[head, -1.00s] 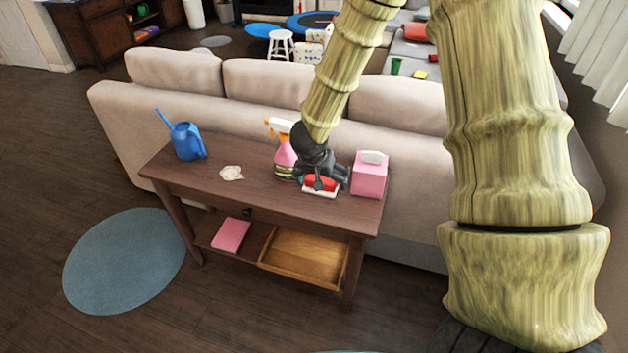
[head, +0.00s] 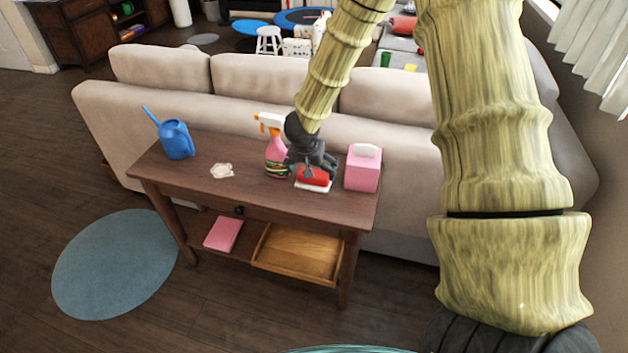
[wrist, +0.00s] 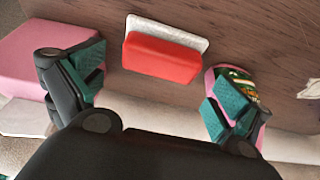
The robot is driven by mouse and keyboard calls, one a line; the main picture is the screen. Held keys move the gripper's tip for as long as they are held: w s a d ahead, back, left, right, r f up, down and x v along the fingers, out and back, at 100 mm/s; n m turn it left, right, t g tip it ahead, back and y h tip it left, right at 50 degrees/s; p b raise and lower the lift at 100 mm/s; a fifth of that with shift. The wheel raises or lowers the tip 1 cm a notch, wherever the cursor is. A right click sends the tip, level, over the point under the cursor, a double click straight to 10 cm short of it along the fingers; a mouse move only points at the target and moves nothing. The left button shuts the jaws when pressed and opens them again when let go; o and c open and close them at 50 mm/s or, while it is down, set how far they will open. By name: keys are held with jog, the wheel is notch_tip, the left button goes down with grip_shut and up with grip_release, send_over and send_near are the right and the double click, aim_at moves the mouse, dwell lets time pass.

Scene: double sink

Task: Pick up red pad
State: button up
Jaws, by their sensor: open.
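The red pad (head: 314,177) lies on a white base (head: 313,187) on the wooden console table, between the pink spray bottle and the pink tissue box. In the wrist view the red pad (wrist: 160,58) and its white base (wrist: 168,30) sit between and beyond my fingertips. My gripper (head: 308,170) is just above and behind the pad. In the wrist view my gripper (wrist: 157,90) is open, with teal fingertips wide apart and nothing between them. I cannot tell the exact height of the fingers over the table.
The pink spray bottle (head: 277,158) stands close to the left of my gripper, and the pink tissue box (head: 363,168) to its right. A crumpled cloth-like piece (head: 222,171) and a blue watering can (head: 177,140) are farther left. The beige sofa (head: 250,92) backs the table.

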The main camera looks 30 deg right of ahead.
jog(key=x, duration=0.4)
jog(key=shift+w+b, duration=0.1)
jog(key=shift+b, duration=0.2)
jog(key=c, duration=0.8)
jog(key=shift+r, duration=0.1)
jog(key=shift+r, duration=0.6)
jog(key=shift+r+p, duration=0.55)
jog(key=shift+r, duration=0.45)
jog(key=s+a, duration=0.2)
jog(key=s, duration=0.2)
jog(key=s+a+r+b, duration=0.1)
jog(key=s+a, duration=0.2)
jog(key=s, duration=0.2)
jog(key=s+a+b, duration=0.1)
jog(key=s+a, duration=0.1)
jog(key=s, duration=0.3)
jog(key=shift+a+r, duration=0.3)
jog(key=shift+a, duration=0.05)
jog(key=shift+o, duration=1.3)
jog(key=shift+c, duration=0.7)
